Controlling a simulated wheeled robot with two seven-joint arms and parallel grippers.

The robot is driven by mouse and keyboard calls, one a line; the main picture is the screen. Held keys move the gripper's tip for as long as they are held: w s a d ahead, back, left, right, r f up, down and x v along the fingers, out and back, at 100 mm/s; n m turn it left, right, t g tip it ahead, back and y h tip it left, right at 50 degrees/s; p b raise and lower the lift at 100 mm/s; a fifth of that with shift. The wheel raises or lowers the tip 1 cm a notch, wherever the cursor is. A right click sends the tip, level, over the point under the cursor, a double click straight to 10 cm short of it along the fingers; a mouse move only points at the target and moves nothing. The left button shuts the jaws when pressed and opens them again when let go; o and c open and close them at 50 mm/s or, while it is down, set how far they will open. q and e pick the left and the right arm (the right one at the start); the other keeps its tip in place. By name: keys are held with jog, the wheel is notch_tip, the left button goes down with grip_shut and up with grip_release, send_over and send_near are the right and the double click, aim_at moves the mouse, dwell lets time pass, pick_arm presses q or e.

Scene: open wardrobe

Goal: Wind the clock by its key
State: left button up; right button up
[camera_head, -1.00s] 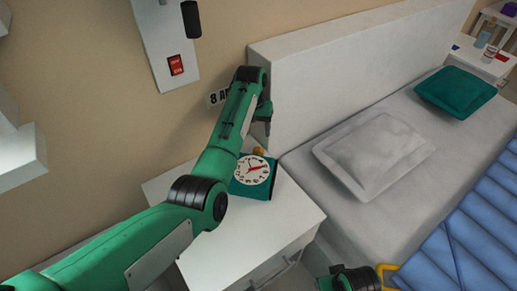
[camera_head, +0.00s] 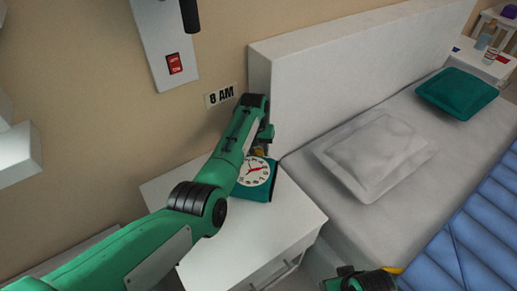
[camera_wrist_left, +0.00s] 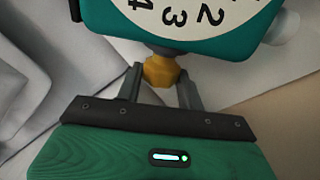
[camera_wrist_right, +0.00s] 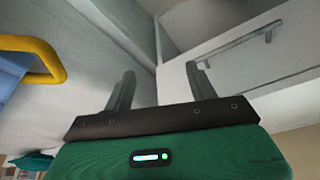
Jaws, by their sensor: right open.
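The clock (camera_head: 258,190) is a teal box with a white dial and red hands, on the nightstand (camera_head: 240,232). In the left wrist view its dial (camera_wrist_left: 205,18) shows upside down at the top. The yellow key (camera_wrist_left: 160,71) sticks out of the clock's side on a grey shaft. My left gripper (camera_wrist_left: 160,84) has its fingers on both sides of the key, closed to about its width. In the head view it is at the clock's far side (camera_head: 264,147), mostly hidden. My right gripper (camera_wrist_right: 160,78) is open and empty, low in front of the nightstand.
The white headboard (camera_head: 330,75) and bed with pillows stand to the right. A yellow rail (camera_wrist_right: 35,55) is near my right gripper.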

pick_arm(q)
jog(key=c, duration=0.5)
jog(key=shift+o, duration=0.2)
pick_arm(e)
jog(key=shift+r, duration=0.1)
pick_arm(q)
jog(key=h+p, duration=0.2)
jog(key=shift+a+g+h, duration=0.2)
jog(key=shift+g+h, duration=0.1)
jog(key=shift+h, duration=0.1)
jog(key=shift+a+f+h, duration=0.1)
jog(key=shift+h, duration=0.3)
jog(key=shift+w+g+h, duration=0.1)
jog(key=shift+g+h, duration=0.2)
jog(key=shift+h, duration=0.6)
pick_arm(e)
jog(key=x, duration=0.2)
jog(key=s+x, duration=0.1)
jog(key=x, duration=0.1)
jog(key=shift+w+f, duration=0.15)
jog(key=shift+f, duration=0.35)
jog(key=shift+d+r, duration=0.1)
pick_arm(q)
jog(key=o, duration=1)
pick_arm(e)
jog(key=shift+r, duration=0.1)
